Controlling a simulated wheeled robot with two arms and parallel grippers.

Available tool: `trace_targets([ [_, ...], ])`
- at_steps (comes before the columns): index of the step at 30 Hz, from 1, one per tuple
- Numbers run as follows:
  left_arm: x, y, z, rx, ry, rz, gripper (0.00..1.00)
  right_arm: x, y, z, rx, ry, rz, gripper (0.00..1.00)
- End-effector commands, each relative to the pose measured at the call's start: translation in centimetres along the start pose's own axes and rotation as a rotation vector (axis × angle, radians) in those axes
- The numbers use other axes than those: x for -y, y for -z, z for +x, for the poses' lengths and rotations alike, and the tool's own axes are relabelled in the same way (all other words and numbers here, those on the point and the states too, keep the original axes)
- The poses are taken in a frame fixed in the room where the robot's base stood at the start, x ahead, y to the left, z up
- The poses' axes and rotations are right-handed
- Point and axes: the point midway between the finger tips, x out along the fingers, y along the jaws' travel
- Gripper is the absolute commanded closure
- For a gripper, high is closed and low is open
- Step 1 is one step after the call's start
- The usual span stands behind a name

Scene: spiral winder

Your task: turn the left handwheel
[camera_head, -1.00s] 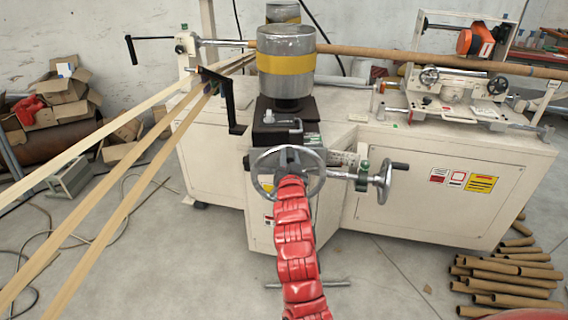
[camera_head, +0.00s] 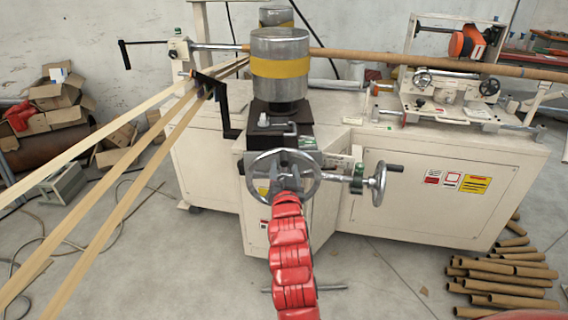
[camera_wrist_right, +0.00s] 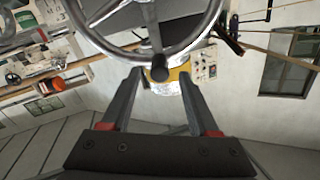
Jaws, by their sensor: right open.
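The left handwheel (camera_head: 248,178) is a silver ring on the front of the machine's central column. In the right wrist view its rim (camera_wrist_right: 110,49) and spokes fill the top, with a dark handle knob (camera_wrist_right: 158,68) pointing towards the camera. My right gripper (camera_head: 286,180), on the red arm, is in front of the wheel in the head view. In the wrist view the gripper (camera_wrist_right: 160,76) is open, its two dark fingers apart, with the knob in line with the gap. I cannot tell how deep the knob is between them. My left gripper is out of view.
A second silver handwheel (camera_head: 379,183) with a black handle is close on the right. A drum with a yellow band (camera_head: 282,68) stands above the column. Tan strips (camera_head: 120,165) run across the left. Cardboard tubes (camera_head: 503,280) lie on the floor at right.

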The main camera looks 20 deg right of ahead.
Motion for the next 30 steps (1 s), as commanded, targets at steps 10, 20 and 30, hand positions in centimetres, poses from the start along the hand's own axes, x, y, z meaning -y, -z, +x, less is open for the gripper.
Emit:
trace_targets([
  [10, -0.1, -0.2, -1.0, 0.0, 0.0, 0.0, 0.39, 0.1, -0.2, -8.6, 0.001, 0.004, 0.0, 0.39],
  [20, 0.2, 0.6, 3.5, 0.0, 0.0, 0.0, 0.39, 0.2, 0.4, -12.3, 0.005, 0.0, 0.002, 0.39],
  [30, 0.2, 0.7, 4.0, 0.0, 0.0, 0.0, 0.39, -0.1, 0.0, -12.9, 0.001, 0.0, -0.001, 0.39],
])
